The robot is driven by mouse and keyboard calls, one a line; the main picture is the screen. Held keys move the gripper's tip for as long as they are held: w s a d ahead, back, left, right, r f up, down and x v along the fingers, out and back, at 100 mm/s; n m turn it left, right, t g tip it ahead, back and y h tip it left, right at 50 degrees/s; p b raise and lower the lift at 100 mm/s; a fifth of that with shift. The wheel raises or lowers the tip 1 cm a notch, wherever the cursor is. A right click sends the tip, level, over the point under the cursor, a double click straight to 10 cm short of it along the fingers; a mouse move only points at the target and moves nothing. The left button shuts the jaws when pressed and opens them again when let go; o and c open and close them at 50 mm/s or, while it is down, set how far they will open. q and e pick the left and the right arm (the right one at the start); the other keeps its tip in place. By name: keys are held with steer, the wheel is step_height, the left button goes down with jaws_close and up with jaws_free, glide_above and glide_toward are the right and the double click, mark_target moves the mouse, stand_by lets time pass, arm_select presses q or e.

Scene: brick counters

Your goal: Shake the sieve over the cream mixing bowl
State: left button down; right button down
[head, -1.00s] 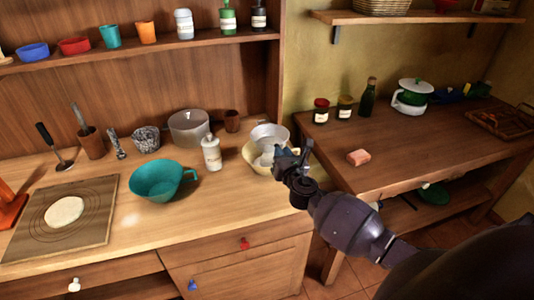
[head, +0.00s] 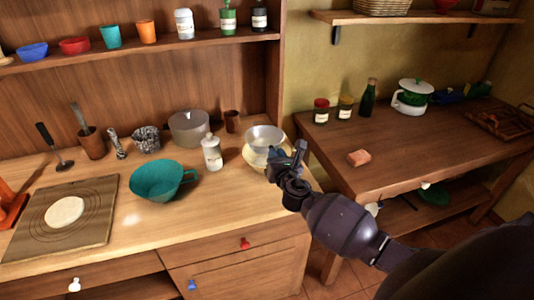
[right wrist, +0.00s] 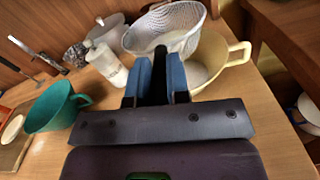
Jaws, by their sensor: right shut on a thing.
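The sieve (head: 264,136) is a pale mesh basket. In the head view it is over the cream mixing bowl (head: 252,160), whose rim shows below and to the left of it. In the right wrist view the sieve (right wrist: 165,27) is tilted above the cream bowl (right wrist: 238,52), with white stuff inside the bowl. My right gripper (head: 285,157) is shut on the sieve's dark handle, which runs between its blue fingers (right wrist: 160,78). My left gripper is not in view.
A teal bowl with a handle (head: 160,180) and a white bottle (head: 211,153) stand to the left. A board with dough (head: 64,211) lies at the far left.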

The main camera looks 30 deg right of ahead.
steer(key=shift+w+a, duration=0.1)
steer(key=shift+a, duration=0.3)
steer(key=d, duration=0.3)
steer(key=shift+s, duration=0.35)
stand_by(1.6)
steer(key=shift+r, duration=0.15)
steer(key=shift+r, duration=1.9)
